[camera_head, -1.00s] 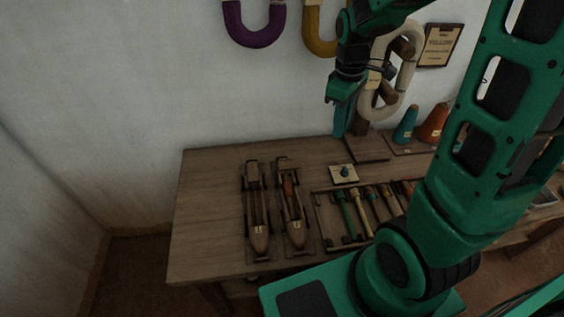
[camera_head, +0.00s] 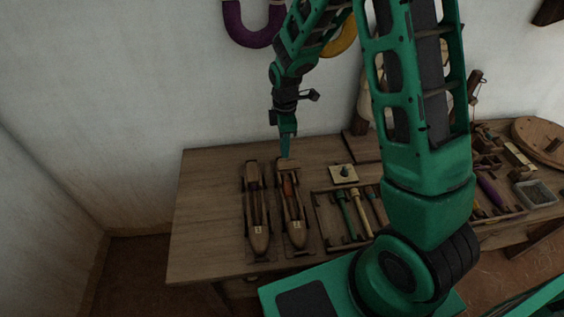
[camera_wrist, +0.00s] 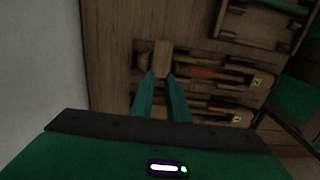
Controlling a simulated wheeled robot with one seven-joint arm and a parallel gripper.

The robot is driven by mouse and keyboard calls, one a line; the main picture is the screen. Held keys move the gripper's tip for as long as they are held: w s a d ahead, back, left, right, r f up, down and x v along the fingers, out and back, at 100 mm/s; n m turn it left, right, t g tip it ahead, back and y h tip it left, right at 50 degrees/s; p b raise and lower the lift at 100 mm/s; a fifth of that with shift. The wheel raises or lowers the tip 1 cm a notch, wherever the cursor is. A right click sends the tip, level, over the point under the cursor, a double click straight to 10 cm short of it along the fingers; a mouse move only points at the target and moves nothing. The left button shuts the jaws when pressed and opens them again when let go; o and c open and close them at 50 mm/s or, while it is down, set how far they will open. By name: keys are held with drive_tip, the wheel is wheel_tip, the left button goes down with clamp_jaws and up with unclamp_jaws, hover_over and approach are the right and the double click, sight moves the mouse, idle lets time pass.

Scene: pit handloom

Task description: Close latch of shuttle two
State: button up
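Two boat-shaped wooden shuttles lie side by side on the table. The right shuttle (camera_head: 296,232) has an orange-brown bobbin and a pale tag; it is the upper shuttle in the wrist view (camera_wrist: 217,74). The left shuttle (camera_head: 259,236) is the lower one there (camera_wrist: 200,108). The tag numbers are too small to read surely. A tan block (camera_wrist: 162,57), perhaps the latch, is at the right shuttle's far end. My gripper (camera_head: 286,155) points down above that end. In the wrist view its fingers (camera_wrist: 161,76) have a narrow empty gap, just short of the block. Contact cannot be told.
A rack of handled tools (camera_head: 359,212) lies right of the shuttles, with a small pale pad (camera_head: 344,174) behind it. The table (camera_head: 210,200) is clear on the left. A white wall (camera_head: 120,110) rises behind it, with a purple horseshoe-shaped piece (camera_head: 252,30) hanging there.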

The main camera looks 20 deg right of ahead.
sight(284, 165)
wheel_tip(284, 165, down, 7)
drive_tip(key=shift+f, duration=0.1)
idle(0.4)
clamp_jaws()
drive_tip(key=shift+m, duration=0.5)
drive_tip(key=m, duration=1.6)
drive_tip(key=shift+m, duration=0.4)
